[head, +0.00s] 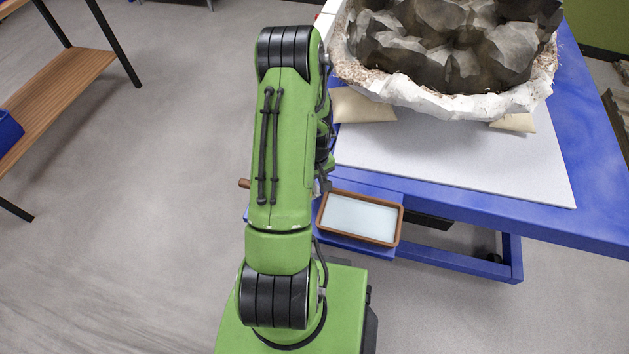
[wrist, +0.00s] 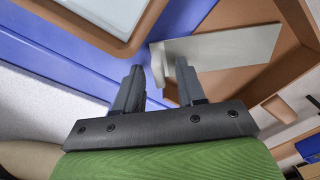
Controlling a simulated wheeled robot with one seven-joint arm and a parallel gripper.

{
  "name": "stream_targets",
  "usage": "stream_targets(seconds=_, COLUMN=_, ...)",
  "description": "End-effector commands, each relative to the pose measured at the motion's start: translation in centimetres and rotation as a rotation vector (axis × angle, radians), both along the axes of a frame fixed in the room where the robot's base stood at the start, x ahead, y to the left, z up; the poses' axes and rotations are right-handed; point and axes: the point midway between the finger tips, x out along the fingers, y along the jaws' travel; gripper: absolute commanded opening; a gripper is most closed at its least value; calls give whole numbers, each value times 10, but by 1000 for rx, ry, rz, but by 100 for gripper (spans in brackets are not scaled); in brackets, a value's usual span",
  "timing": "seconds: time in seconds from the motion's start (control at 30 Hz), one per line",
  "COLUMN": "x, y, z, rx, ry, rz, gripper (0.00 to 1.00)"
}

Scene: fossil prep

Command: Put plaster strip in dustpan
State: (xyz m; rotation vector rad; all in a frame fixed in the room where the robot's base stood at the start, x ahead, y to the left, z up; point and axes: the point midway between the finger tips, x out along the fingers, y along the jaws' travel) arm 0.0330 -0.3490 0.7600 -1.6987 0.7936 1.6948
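My gripper (wrist: 160,68) is in the wrist view, with its two dark fingers spread apart. A pale, flat piece with a bent left end (wrist: 220,50), which looks like the plaster strip, lies just beyond the fingertips. Its bent end shows in the gap between them; I see no finger clearly pressed on it. It lies across a brown, walled container (wrist: 262,78), probably the dustpan; how it rests there is unclear. In the head view my arm hides the gripper and the strip; only a brown stub (head: 244,183), perhaps the dustpan's handle, sticks out left of it.
A brown-rimmed tray with a pale inside (head: 401,228) sits right of my arm on a blue ledge, and shows at the wrist view's upper left (wrist: 130,44). The blue table (head: 590,150) carries a large jacketed fossil block (head: 450,60). Open floor lies left.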

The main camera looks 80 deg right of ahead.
Motion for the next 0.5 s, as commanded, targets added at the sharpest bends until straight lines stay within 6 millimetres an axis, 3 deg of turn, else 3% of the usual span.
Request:
stream_targets(seconds=0.17, x=0, y=-1, z=15, rx=-4, ry=0, rz=0, gripper=39)
stream_targets(seconds=0.5, x=0, y=-1, z=103, rx=-4, ry=-1, rz=0, gripper=39)
